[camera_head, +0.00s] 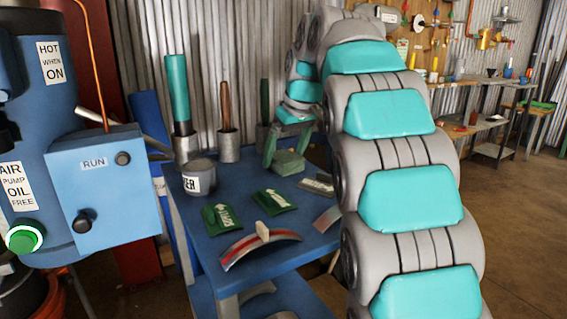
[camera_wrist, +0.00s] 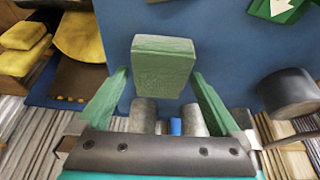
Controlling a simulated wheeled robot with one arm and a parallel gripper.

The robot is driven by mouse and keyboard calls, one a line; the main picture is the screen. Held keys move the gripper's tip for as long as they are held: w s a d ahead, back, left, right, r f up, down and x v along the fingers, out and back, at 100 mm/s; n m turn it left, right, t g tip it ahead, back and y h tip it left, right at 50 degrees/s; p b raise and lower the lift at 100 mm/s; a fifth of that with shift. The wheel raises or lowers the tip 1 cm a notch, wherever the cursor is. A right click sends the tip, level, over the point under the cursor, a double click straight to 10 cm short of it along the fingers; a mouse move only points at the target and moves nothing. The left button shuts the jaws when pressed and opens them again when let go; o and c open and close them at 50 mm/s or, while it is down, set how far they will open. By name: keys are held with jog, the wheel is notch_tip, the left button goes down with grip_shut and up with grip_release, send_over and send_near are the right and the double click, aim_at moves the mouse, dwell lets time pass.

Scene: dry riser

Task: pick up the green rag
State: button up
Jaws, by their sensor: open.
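The green rag (camera_head: 287,163) looks like a thick folded pad on the blue table, toward its back. It also shows in the wrist view (camera_wrist: 163,66), in the middle. My gripper (camera_head: 287,146) is over the rag, pointing down, with its green fingers apart. In the wrist view the fingers (camera_wrist: 160,78) stand to the left and right of the rag, with a gap on each side. The gripper holds nothing. Whether the fingertips reach down beside the rag or are still above it, I cannot tell.
Two green packets with white arrows (camera_head: 222,217) (camera_head: 273,201) lie on the blue table (camera_head: 262,262) in front. A grey tub (camera_head: 198,179), a curved red-striped piece (camera_head: 262,246) and metal cups (camera_head: 228,147) holding tools stand nearby. Yellow pads (camera_wrist: 25,36) lie left in the wrist view.

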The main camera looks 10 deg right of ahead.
aim_at(280, 155)
jog(key=shift+f, duration=0.25)
dwell(0.4)
jog(key=c, duration=1.2)
jog(key=shift+r, duration=0.1)
jog(key=shift+r, duration=1.95)
jog(key=s, duration=0.5)
jog(key=s+r+b, duration=0.1)
jog(key=s, duration=1)
jog(key=shift+d+r, duration=0.2)
jog(key=shift+d, duration=0.2)
